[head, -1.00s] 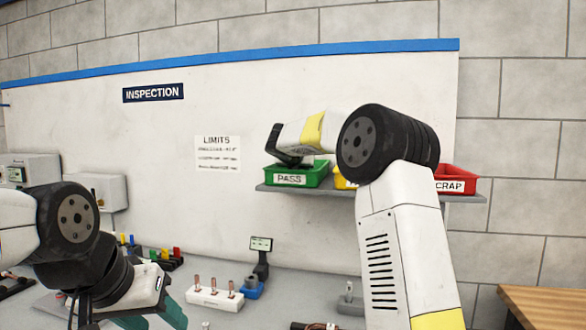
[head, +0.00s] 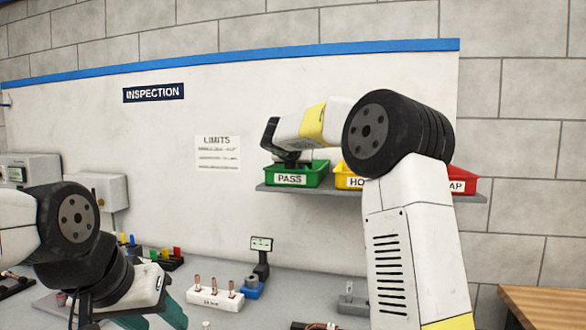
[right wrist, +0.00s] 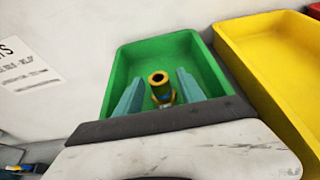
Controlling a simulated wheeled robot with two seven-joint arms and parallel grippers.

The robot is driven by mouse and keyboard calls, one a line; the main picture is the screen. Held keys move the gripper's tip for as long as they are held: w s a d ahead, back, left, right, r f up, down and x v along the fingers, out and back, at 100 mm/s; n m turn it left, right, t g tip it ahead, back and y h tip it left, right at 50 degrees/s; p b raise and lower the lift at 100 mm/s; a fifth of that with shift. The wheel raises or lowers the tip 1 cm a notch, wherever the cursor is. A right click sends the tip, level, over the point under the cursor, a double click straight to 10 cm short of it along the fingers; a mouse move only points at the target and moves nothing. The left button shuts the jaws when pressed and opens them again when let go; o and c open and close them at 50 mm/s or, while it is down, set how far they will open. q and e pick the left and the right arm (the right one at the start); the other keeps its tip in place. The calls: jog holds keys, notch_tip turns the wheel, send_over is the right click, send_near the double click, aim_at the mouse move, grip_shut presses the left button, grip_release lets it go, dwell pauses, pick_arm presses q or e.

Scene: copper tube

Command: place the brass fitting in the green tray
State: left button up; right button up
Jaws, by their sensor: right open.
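The brass fitting (right wrist: 160,86), a small ring-topped piece, stands within the green tray (right wrist: 122,68) in the right wrist view, between the teal fingers of my right gripper (right wrist: 158,92). The fingers are spread, with a gap on each side of the fitting. Its lower end is partly hidden, so I cannot tell how it rests. In the head view the green tray (head: 291,180), marked PASS, sits on a wall shelf with my right gripper (head: 291,161) at its top. My left gripper (head: 160,318) is low at the left, its fingertips cut off.
A yellow tray (head: 350,183) stands right of the green one, then a red tray (head: 462,182), partly behind my right arm. The grey shelf (head: 300,190) holds them. Below, the bench has a white block with copper pieces (head: 214,300) and a small display stand (head: 261,255).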

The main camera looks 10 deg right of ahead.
jog(key=v, duration=0.8)
jog(key=shift+s+r, duration=0.2)
jog(key=shift+s, duration=0.1)
